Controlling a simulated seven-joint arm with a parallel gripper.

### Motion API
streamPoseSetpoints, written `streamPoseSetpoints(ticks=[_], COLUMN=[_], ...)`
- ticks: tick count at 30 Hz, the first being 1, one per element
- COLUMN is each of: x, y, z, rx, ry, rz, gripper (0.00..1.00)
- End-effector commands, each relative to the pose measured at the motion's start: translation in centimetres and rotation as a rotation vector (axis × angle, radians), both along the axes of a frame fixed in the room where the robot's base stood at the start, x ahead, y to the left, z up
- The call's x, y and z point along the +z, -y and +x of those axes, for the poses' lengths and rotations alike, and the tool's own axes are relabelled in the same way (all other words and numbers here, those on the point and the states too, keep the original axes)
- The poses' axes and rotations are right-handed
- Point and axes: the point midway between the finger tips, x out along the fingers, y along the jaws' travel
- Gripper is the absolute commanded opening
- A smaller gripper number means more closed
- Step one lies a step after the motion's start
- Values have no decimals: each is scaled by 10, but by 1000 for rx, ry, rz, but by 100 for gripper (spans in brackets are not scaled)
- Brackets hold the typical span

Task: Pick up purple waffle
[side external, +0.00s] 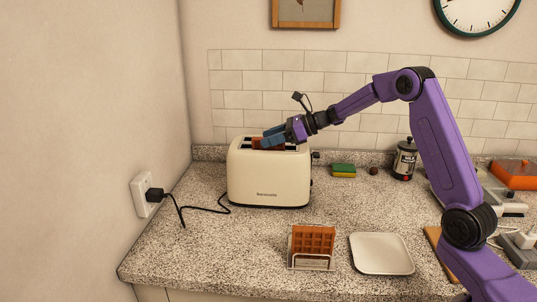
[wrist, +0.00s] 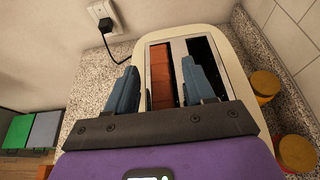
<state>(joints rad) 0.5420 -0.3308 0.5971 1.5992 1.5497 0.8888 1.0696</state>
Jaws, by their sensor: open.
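No waffle looks purple in either view. A reddish-brown waffle (wrist: 162,83) stands in the left slot of the cream toaster (side external: 268,180), as the wrist view shows; its top edge (side external: 259,144) shows in the side view. A second, orange-brown waffle (side external: 313,240) stands in a wire rack on the counter. My gripper (side external: 274,138) is open at the top of the toaster. In the wrist view its blue fingers (wrist: 158,75) appear on either side of the toaster waffle, with no clear contact. The waffle's lower part is hidden inside the slot.
An empty pale square plate (side external: 381,254) lies right of the rack. A sponge (side external: 343,171) and a dark jar (side external: 404,160) stand behind. The toaster cord (side external: 190,208) runs left to a wall outlet (side external: 142,195). The front left counter is clear.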

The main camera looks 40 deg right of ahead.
Motion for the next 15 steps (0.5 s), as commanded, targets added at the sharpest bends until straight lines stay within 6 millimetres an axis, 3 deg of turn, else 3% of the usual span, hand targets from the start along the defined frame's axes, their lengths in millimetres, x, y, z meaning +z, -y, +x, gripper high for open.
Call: streamPoseSetpoints(ticks=[10, 15], x=[-6, -6], y=[-9, -9], z=[9, 9], rx=[-1, -1], ry=[0, 0], rz=[0, 0], gripper=[53, 0])
